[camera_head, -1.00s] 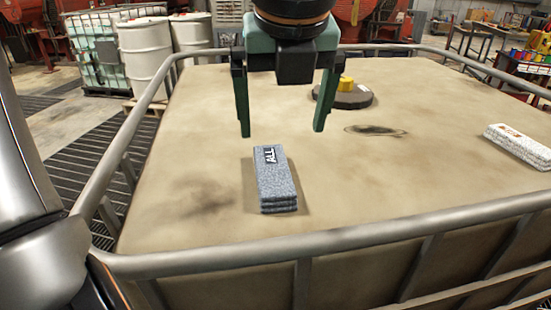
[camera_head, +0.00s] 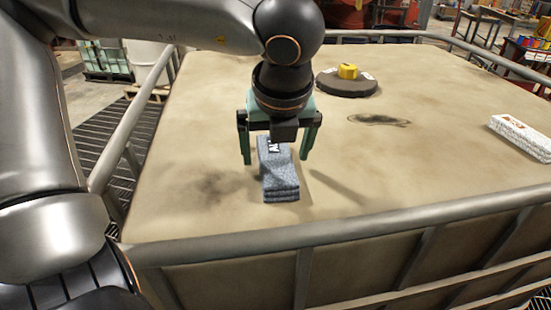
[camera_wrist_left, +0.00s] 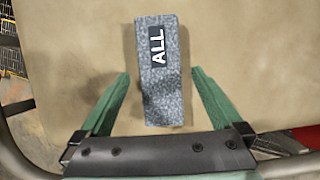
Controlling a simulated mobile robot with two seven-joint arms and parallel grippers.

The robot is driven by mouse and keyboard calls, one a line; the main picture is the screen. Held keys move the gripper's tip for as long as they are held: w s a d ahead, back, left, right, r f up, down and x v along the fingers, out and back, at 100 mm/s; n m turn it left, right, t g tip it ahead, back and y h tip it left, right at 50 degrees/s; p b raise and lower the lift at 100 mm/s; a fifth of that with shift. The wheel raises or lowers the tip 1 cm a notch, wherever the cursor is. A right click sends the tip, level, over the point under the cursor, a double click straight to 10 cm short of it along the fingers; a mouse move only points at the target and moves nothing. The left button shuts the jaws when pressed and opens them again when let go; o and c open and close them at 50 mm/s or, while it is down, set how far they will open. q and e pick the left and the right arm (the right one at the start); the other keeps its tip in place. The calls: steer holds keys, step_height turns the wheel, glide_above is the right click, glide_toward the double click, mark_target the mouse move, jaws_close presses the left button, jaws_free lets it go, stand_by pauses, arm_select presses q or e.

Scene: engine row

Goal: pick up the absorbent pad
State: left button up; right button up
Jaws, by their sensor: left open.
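A grey speckled absorbent pad (camera_head: 280,182), a folded stack with a black "ALL" label, lies on the tan tabletop (camera_head: 400,150). In the left wrist view the pad (camera_wrist_left: 163,85) lies just beyond and between the fingertips, its near end reaching between the green fingers. My left gripper (camera_head: 276,162) is open and empty above the pad, one finger on each side of it. The gripper also shows in the left wrist view (camera_wrist_left: 160,85). The gripper hides part of the pad's far end in the head view. My right gripper is not in view.
A metal rail (camera_head: 340,231) runs around the table's edge. A dark round disc (camera_head: 345,87) with a yellow block (camera_head: 348,71) sits at the back. A white pack (camera_head: 522,136) lies at the right. The table between is clear, with a dark stain.

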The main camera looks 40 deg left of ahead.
arm_select(q)
steer(key=shift+w+a+f, duration=0.1)
steer(key=shift+f, duration=0.35)
steer(key=c, duration=1.4)
